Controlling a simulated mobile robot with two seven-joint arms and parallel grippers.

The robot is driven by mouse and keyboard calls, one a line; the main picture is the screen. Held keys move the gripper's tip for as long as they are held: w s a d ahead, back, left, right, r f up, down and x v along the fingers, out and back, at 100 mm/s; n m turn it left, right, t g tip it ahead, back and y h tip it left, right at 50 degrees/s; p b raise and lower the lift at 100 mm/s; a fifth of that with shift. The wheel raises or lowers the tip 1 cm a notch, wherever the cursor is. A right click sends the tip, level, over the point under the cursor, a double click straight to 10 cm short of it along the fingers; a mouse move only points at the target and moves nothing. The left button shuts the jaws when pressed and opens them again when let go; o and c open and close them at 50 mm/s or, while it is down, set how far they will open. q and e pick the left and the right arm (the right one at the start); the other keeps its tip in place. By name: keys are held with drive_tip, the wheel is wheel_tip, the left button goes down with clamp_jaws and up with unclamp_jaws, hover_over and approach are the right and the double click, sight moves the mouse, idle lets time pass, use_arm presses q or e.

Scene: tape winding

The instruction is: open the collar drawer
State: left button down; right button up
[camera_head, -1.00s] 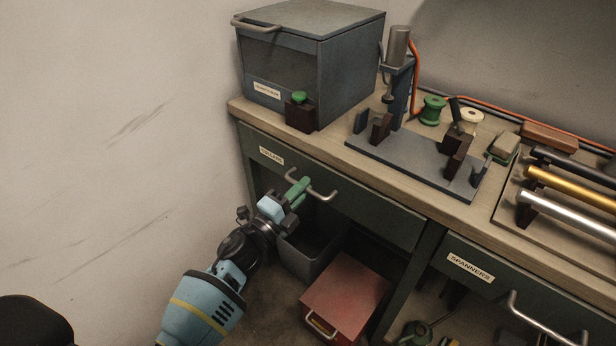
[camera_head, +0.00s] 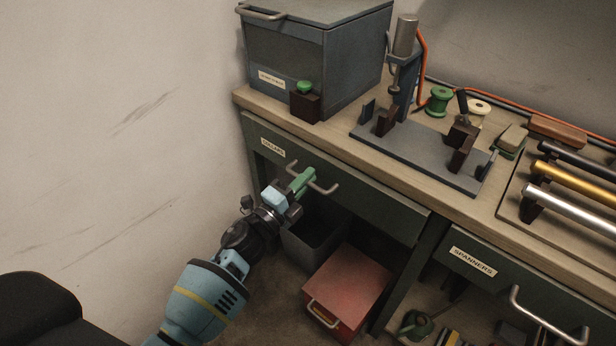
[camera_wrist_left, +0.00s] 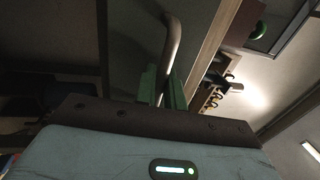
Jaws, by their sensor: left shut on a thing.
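The collar drawer (camera_head: 370,204) is a dark green front under the left part of the bench top, with a small white label (camera_head: 273,148) at its upper left. Its face looks flush with the bench frame. A grey bar handle (camera_head: 322,187) sticks out from it. My left gripper (camera_head: 303,181), with green fingers, is shut on the left part of this handle. In the left wrist view the handle (camera_wrist_left: 173,45) runs up from between the green fingers (camera_wrist_left: 162,88). My right gripper is not in view.
A drawer labelled SPANNERS (camera_head: 473,263) with its own handle (camera_head: 545,326) is at the lower right. Below the collar drawer stand a grey bin (camera_head: 312,240) and a red box (camera_head: 345,285). A grey cabinet (camera_head: 320,60) and a clamp fixture (camera_head: 420,150) stand on the bench. A wall borders the left.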

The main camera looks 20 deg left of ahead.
use_arm(q)
drive_tip(key=r+p+v, duration=0.3)
drive_tip(key=r+v, duration=0.1)
drive_tip(key=v, duration=1.6)
drive_tip(key=shift+s+a, duration=0.2)
drive_tip(key=shift+s, duration=0.35)
drive_tip(key=c, duration=1.9)
unclamp_jaws()
drive_tip(key=v, duration=0.7)
drive_tip(key=shift+s+a+b, duration=0.1)
drive_tip(key=shift+s+b, duration=0.25)
drive_tip(key=shift+s, duration=0.05)
drive_tip(key=shift+f, duration=0.1)
